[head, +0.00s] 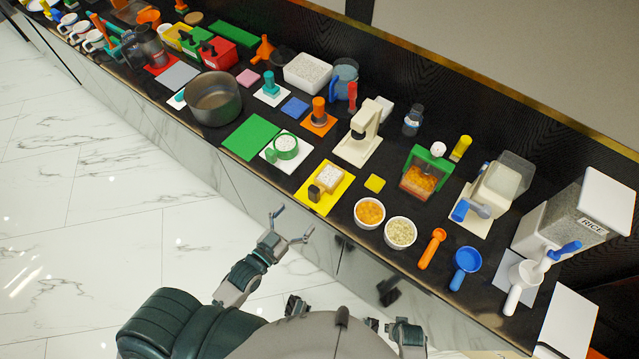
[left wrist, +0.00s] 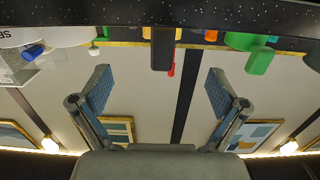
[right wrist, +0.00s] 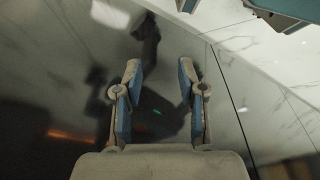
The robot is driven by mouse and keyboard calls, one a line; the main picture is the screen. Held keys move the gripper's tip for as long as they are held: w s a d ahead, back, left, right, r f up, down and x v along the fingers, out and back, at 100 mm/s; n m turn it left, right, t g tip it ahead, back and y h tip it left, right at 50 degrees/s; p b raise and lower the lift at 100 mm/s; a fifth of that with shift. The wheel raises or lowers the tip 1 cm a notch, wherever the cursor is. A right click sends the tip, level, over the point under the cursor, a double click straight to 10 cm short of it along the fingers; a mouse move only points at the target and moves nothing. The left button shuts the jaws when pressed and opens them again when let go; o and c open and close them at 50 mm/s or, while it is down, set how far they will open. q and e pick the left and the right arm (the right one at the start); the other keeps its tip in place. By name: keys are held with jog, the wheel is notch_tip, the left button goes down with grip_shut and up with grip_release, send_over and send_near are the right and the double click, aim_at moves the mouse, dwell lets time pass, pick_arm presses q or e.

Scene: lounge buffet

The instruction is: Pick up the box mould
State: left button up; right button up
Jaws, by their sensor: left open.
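The box mould (head: 329,178) is a small whitish block with a dark handle (head: 313,193) on its near side. It sits on a yellow mat (head: 318,204) near the counter's front edge in the head view. My left gripper (head: 292,226) is open and empty, in front of the counter and short of the mould. In the left wrist view, a dark upright handle (left wrist: 163,48), probably the mould's, shows ahead between the spread fingers (left wrist: 158,92). My right gripper (right wrist: 157,95) has its fingers apart with nothing between them, low before the dark cabinet front.
A green ring mould on a white mat (head: 273,164) is left of the yellow mat. Two white bowls (head: 369,213) (head: 401,233), a yellow block (head: 375,183) and an orange scoop (head: 432,248) are to the right. A cream press (head: 362,135) stands behind. The floor before the counter is clear.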

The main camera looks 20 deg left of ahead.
pick_arm(q)
send_near(322, 187)
jog(key=x, duration=0.4)
jog(key=shift+r, duration=0.35)
jog(key=shift+w+d+f, duration=0.1)
jog(key=shift+w+d, duration=0.15)
jog(key=shift+w, duration=0.35)
jog(key=b+x, duration=0.1)
jog(key=x, duration=0.3)
jog(key=shift+w+d, duration=0.1)
jog(key=shift+w, duration=0.4)
jog(key=shift+s, duration=0.1)
jog(key=c, duration=1.4)
pick_arm(e)
jog(key=r, duration=0.2)
jog(key=shift+w+a+r, duration=0.15)
jog(key=shift+w+r, duration=0.05)
jog(key=shift+r, duration=0.1)
